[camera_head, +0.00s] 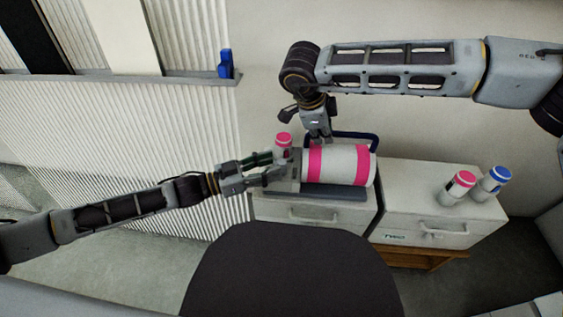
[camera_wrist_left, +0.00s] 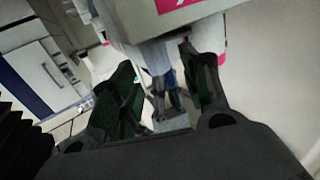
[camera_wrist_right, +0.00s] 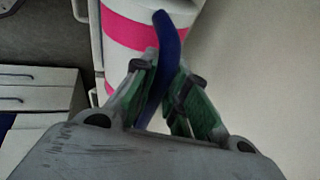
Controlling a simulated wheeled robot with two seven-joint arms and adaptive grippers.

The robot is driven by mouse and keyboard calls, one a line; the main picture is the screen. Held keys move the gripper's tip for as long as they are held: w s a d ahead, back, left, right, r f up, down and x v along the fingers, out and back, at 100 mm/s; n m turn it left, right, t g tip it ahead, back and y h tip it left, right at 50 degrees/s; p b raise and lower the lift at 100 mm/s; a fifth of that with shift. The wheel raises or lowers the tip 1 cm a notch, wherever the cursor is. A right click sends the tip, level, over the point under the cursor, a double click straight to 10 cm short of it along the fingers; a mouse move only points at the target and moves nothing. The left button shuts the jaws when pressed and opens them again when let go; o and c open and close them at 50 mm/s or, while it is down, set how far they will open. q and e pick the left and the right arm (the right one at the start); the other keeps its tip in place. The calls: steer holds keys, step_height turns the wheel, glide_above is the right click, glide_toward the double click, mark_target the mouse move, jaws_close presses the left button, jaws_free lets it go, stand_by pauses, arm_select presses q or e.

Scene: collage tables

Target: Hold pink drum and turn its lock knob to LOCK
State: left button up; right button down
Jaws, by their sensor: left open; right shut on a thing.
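The pink drum (camera_head: 333,163), white with pink bands, lies on its side on a dark grey base (camera_head: 335,189). It also shows in the right wrist view (camera_wrist_right: 128,38). My right gripper (camera_head: 320,138) comes down from above and is shut on the drum's dark blue handle (camera_wrist_right: 166,60), which passes between its fingers. My left gripper (camera_head: 268,177) is open at the drum's left end. In the left wrist view, a grey part (camera_wrist_left: 158,78) lies between or just beyond its open fingers; I cannot tell whether it is the lock knob or read any LOCK marking.
A pink-capped container (camera_head: 284,141) stands close behind my left gripper. Another pink-capped container (camera_head: 458,187) and a blue-capped one (camera_head: 490,184) stand on the right drawer box (camera_head: 425,229). A blue object (camera_head: 225,66) sits on the wall ledge.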

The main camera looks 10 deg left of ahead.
mark_target(282, 161)
arm_select(q)
steer(key=shift+x, duration=2.05)
jaws_close()
